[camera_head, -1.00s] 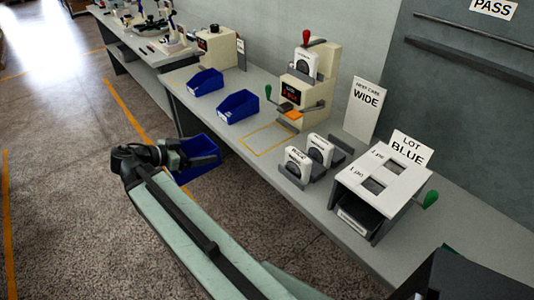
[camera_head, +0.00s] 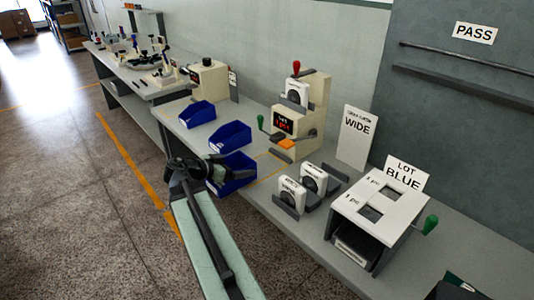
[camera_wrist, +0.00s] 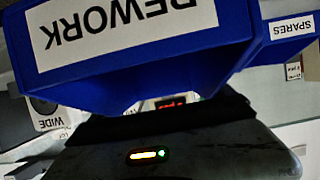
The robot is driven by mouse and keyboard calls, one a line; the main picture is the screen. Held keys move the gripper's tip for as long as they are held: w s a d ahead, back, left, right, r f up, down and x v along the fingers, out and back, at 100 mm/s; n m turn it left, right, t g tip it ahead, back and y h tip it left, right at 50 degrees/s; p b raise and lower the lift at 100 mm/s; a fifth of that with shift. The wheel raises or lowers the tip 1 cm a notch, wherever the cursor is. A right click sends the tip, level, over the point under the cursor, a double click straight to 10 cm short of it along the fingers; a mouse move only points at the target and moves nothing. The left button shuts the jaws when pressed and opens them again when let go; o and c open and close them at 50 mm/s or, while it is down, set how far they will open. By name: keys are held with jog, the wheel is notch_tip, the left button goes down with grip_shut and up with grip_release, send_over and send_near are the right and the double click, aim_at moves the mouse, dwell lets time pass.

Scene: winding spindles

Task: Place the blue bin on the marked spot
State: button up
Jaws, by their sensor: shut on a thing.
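My gripper (camera_head: 213,172) is shut on a blue bin (camera_head: 238,174) at the front edge of the bench. In the wrist view this bin (camera_wrist: 200,62) fills the top and bears an upside-down "REWORK" label. The marked spot is a thin orange outline (camera_head: 276,175) on the bench top. The held bin hides its left part; I cannot tell whether the bin touches the bench.
Two other blue bins, a nearer one (camera_head: 230,137) and a farther one (camera_head: 197,115), stand just behind. A cream machine (camera_head: 298,118) with a green-knobbed lever stands behind the outline. White spindle units (camera_head: 291,192) and a white-topped stand (camera_head: 378,206) are to the right.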

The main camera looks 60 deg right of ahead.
jog(key=s+d, duration=0.1)
jog(key=d, duration=0.2)
jog(key=s+d, duration=0.1)
jog(key=d, duration=0.2)
jog(key=s+d, duration=0.1)
jog(key=d, duration=0.2)
jog(key=shift+s+d, duration=0.1)
jog(key=shift+d, duration=0.25)
jog(key=d, duration=0.2)
jog(key=s+d, duration=0.1)
jog(key=d, duration=0.1)
jog(key=shift+s, duration=0.2)
jog(key=shift+f+b, duration=0.5)
jog(key=shift+r, duration=0.2)
jog(key=shift+f, duration=0.25)
jog(key=o, duration=1.3)
jog(key=shift+r, duration=0.1)
jog(key=shift+r+p, duration=0.3)
jog(key=shift+p, duration=0.05)
jog(key=p+v, duration=0.4)
jog(key=v, duration=0.8)
jog(key=shift+f, duration=0.1)
jog(key=shift+a, duration=0.1)
